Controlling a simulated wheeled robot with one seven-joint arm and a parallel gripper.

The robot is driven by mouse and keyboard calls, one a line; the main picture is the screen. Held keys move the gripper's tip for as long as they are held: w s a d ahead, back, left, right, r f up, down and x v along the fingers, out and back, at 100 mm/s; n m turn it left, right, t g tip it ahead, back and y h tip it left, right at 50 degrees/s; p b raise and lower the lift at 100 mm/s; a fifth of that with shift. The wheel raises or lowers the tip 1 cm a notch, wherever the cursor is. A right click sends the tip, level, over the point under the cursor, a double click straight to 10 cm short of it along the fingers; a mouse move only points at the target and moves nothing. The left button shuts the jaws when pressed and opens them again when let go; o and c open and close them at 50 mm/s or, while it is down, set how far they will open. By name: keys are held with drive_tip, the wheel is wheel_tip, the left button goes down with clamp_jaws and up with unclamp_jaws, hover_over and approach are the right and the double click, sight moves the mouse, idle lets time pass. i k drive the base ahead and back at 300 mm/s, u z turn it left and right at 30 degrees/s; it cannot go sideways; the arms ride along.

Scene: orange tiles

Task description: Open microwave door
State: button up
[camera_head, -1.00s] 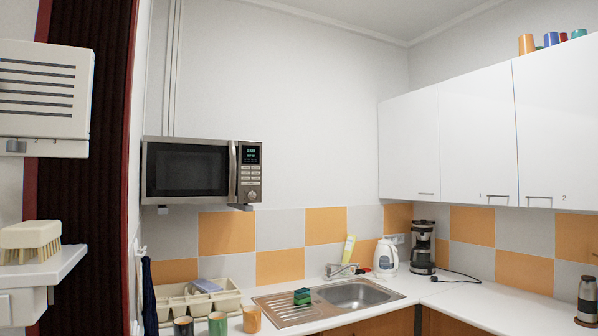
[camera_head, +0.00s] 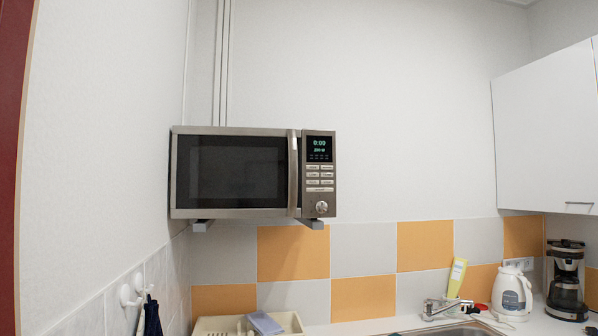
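The microwave (camera_head: 253,173) is mounted on wall brackets above the counter, at the left of the middle of the head view. Its dark-windowed door (camera_head: 232,171) looks shut, flush with the front. A vertical silver handle (camera_head: 293,174) runs along the door's right edge. To the right of it is the control panel (camera_head: 319,175) with a lit green display and a round knob. My gripper and arm are not in view.
A white kettle (camera_head: 512,296) and a coffee maker (camera_head: 566,281) stand at the right. White wall hooks (camera_head: 131,292) hold a dark cloth at left. The space before the microwave looks clear.

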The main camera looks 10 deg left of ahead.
sight(287, 142)
drive_tip(key=u, duration=0.8)
drive_tip(key=i, duration=1)
drive_tip(key=u, duration=1.1)
